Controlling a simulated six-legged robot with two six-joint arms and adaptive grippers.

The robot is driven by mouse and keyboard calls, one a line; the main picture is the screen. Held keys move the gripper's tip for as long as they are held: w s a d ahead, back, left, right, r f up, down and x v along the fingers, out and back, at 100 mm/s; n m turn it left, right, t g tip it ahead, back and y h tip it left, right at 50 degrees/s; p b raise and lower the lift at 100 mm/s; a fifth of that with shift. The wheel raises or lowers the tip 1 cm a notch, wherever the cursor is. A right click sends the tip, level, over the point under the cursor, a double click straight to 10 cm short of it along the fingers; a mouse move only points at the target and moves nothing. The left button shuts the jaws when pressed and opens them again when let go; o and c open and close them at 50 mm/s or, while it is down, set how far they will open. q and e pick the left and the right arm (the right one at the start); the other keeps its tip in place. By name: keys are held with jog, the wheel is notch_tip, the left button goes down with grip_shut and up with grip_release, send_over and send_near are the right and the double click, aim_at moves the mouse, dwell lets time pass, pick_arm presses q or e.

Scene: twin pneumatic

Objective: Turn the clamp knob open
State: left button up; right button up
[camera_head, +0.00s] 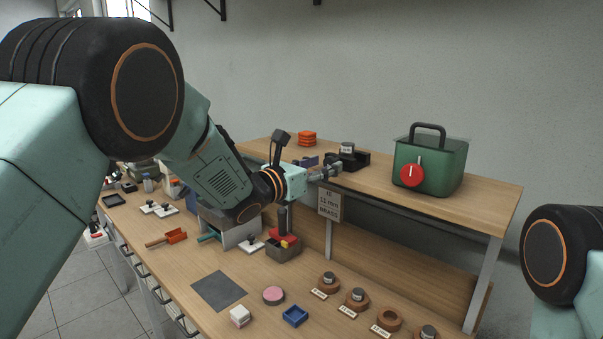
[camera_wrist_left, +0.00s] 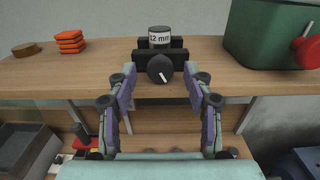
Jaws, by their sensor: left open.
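The clamp is a black block (camera_wrist_left: 176,56) at the front edge of the upper shelf. It holds a grey cylinder (camera_wrist_left: 160,38) with a "12 mm" label. Its dark round knob (camera_wrist_left: 160,70) faces me and has a white pointer mark slanting down and right. In the head view the clamp (camera_head: 356,159) stands just beyond my left gripper (camera_head: 328,170), and its knob is hard to make out there. In the left wrist view my left gripper (camera_wrist_left: 159,78) is open, with one finger on each side of the knob and no clear contact. My right gripper is out of view.
A green box (camera_head: 449,164) with a red knob (camera_head: 412,173) stands right of the clamp. Orange blocks (camera_head: 307,138) lie to its left. A hanging sign (camera_head: 329,205) is below the shelf edge. The lower bench carries trays, tools and several round wooden holders.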

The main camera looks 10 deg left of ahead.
pick_arm(q)
jog(key=v, duration=1.1)
jog(key=shift+r, duration=0.1)
jog(key=shift+d, duration=0.1)
